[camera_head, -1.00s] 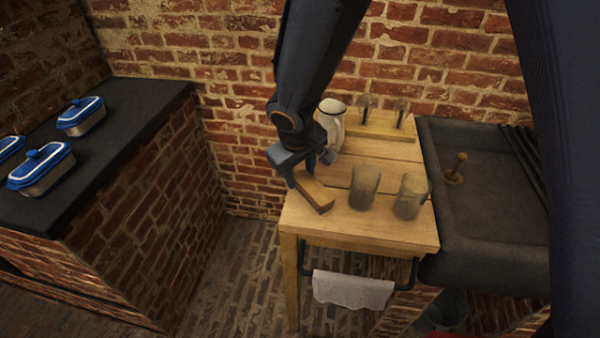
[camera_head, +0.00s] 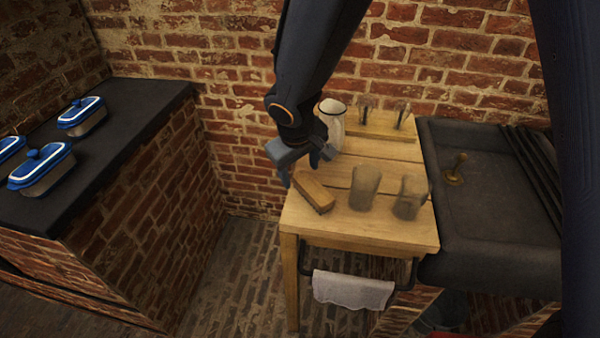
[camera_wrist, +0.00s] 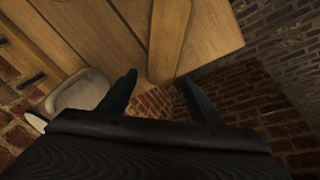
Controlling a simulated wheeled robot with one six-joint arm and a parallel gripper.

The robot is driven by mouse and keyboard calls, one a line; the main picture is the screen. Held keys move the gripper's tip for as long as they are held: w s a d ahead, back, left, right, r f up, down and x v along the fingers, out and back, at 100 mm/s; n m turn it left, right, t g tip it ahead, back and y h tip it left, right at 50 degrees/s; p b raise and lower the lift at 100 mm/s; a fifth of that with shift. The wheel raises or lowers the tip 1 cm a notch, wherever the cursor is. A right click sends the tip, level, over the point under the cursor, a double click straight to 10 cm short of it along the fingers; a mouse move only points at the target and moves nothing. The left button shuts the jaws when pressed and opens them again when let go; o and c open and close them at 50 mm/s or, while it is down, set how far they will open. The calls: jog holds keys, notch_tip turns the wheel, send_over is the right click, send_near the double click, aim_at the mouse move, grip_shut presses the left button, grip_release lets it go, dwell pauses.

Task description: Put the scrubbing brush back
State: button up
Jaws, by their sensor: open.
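The scrubbing brush (camera_head: 314,194) has a wooden back and lies on the left part of the wooden table (camera_head: 350,234). In the wrist view the brush (camera_wrist: 169,42) lies near the table's edge, with its near end between the lines of the two fingers. My gripper (camera_head: 305,178) is open and empty, just above and behind the brush in the head view. In the wrist view both fingers of my gripper (camera_wrist: 160,88) stand apart, one on each side of the brush's end. I cannot tell how large the height gap is.
Two glass jars (camera_head: 365,187) (camera_head: 410,197) stand right of the brush. A white pitcher (camera_head: 332,123) stands close behind my gripper. A wooden board with small upright items (camera_head: 380,124) is at the back. A dark sink (camera_head: 500,190) adjoins on the right. A towel (camera_head: 352,289) hangs in front.

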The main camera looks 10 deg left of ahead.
jog(key=v, duration=1)
jog(key=shift+s+r, duration=0.15)
jog(key=shift+r, duration=0.1)
